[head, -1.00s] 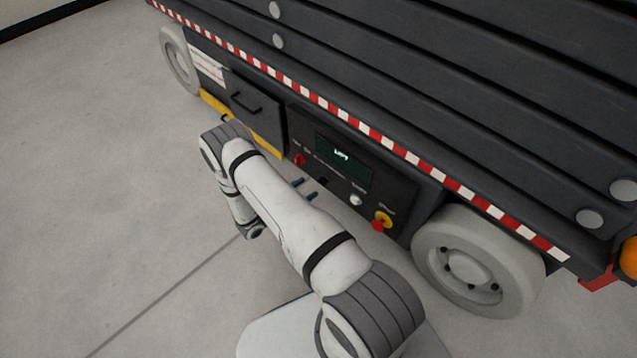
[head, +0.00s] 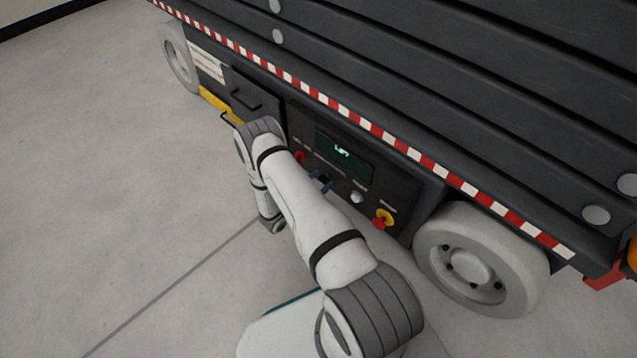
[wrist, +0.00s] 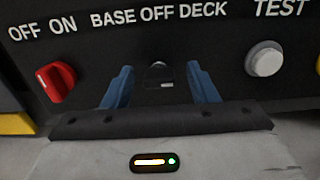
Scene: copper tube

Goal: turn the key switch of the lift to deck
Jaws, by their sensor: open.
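The key switch (wrist: 158,66) sits on the lift's dark control panel (head: 395,188) under the label "BASE OFF DECK" in the wrist view. A dark key shows at it, partly lost against the panel, and I cannot tell surely which way it points. My gripper (wrist: 161,86) is open, with one blue finger on each side of the key and gaps between. The blue fingertips also show in front of the panel in the head view (head: 320,182). There my arm and fingers hide most of the switch.
A red "OFF ON" knob (wrist: 56,81) is left of the switch and a pale "TEST" button (wrist: 264,59) is right. A red and yellow stop button (head: 383,219), a lit display (head: 344,157) and a wheel (head: 470,258) are nearby. The floor at left is clear.

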